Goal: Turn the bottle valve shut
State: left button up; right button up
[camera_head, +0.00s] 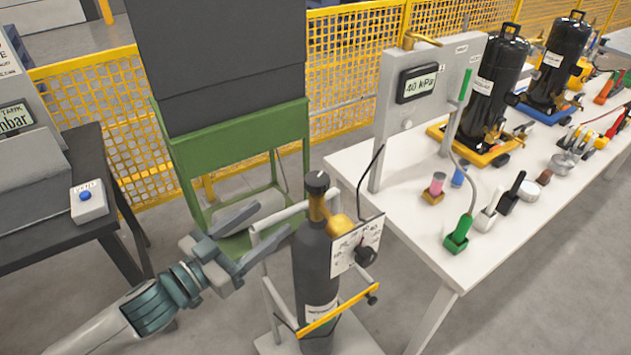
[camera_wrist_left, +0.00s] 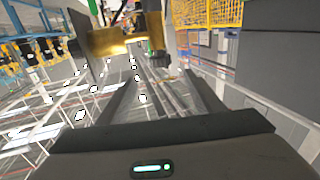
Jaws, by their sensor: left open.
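A dark gas bottle (camera_head: 315,265) stands upright on a small trolley with a yellow bar across its front. Its valve has a brass body and a black knob (camera_head: 317,181) on top. The brass valve body (camera_wrist_left: 112,41) also shows in the left wrist view, beyond the fingers. My left gripper (camera_head: 262,229) is open and empty, to the left of the bottle and below the knob, apart from it. In the left wrist view its two fingers (camera_wrist_left: 163,92) are spread. My right gripper is not in view.
A dial plate (camera_head: 347,252) hangs at the bottle's right. A white bench (camera_head: 400,230) with a gauge panel (camera_head: 385,125), tools and black compressors stands to the right. A green stand (camera_head: 240,155) is behind, a dark table (camera_head: 100,165) at left. Yellow mesh fencing (camera_head: 90,90) closes the back.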

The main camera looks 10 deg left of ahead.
aim_at(309, 189)
pick_arm(q)
jog(key=p+x, duration=0.4)
jog(key=x, duration=1)
jog(key=shift+w+d+r+p, duration=0.1)
jog(key=shift+w+d+p, duration=0.05)
jog(key=shift+w+p, duration=0.15)
jog(key=shift+w+d, duration=0.25)
jog(key=shift+w, duration=0.1)
jog(key=shift+c, duration=0.6)
jog(key=c, duration=0.9)
